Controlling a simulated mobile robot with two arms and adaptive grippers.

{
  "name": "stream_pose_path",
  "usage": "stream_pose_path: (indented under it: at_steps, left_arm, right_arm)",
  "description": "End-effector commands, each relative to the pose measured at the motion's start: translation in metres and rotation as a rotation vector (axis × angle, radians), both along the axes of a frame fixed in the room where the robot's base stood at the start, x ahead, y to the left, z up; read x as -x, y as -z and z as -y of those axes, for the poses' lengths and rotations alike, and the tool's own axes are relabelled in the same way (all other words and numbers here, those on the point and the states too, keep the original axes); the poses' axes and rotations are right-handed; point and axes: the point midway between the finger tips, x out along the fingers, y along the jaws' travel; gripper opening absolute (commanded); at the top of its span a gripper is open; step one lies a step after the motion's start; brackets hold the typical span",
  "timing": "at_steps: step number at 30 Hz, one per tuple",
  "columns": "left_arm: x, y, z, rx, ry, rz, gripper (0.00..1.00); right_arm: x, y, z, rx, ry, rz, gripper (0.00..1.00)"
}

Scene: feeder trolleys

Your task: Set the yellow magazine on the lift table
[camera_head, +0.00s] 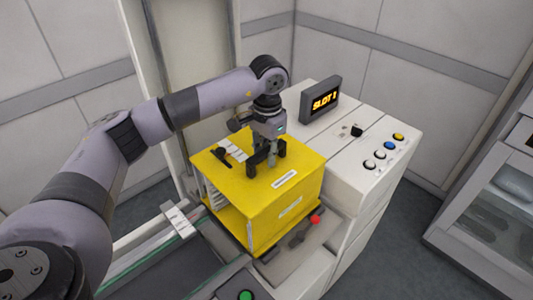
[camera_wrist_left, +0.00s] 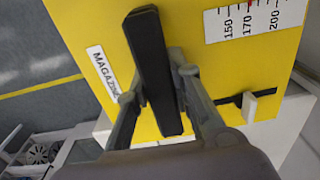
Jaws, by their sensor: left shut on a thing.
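The yellow magazine (camera_head: 295,204) is a box with a black top handle and a white label, standing upright against the white machine. It also shows from above in the left wrist view (camera_wrist_left: 95,25). My left gripper (camera_head: 267,160) points down at its top and is shut on the black handle (camera_wrist_left: 153,70). A grey surface with a red-knobbed lever (camera_head: 315,220) shows at the magazine's front; it looks like part of the lift table (camera_head: 322,240). I cannot tell whether the magazine rests on it or hangs just above. My right gripper is out of view.
The white machine (camera_head: 365,175) with a "SLOT 1" display (camera_head: 320,99) and several buttons stands close behind the magazine. A rail-like frame (camera_head: 150,235) lies to the left, and a green button (camera_head: 246,295) is at the front. A cabinet (camera_head: 500,200) stands at right across open floor.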

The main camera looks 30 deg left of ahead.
Motion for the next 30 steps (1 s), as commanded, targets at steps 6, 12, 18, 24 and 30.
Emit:
stream_pose_path:
  at_steps: [6, 12, 18, 24, 30]
  left_arm:
    - [-0.0018, -0.0046, 0.0001, 0.002, -0.001, 0.009, 0.00]
    - [-0.0018, -0.0043, 0.0001, 0.002, -0.001, 0.008, 0.00]
    - [-0.0017, -0.0020, 0.0001, 0.002, -0.001, 0.008, 0.00]
    - [-0.0017, 0.0013, 0.0000, 0.002, -0.001, 0.008, 0.00]
    - [-0.0017, 0.0045, 0.0001, 0.002, -0.001, 0.008, 0.00]
  right_arm:
    - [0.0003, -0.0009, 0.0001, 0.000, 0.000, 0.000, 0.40]
    - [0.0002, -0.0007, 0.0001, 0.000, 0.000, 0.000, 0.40]
    - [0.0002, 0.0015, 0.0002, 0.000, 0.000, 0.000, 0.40]
    - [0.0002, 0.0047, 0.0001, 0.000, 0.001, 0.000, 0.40]
    - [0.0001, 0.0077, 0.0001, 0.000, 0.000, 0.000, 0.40]
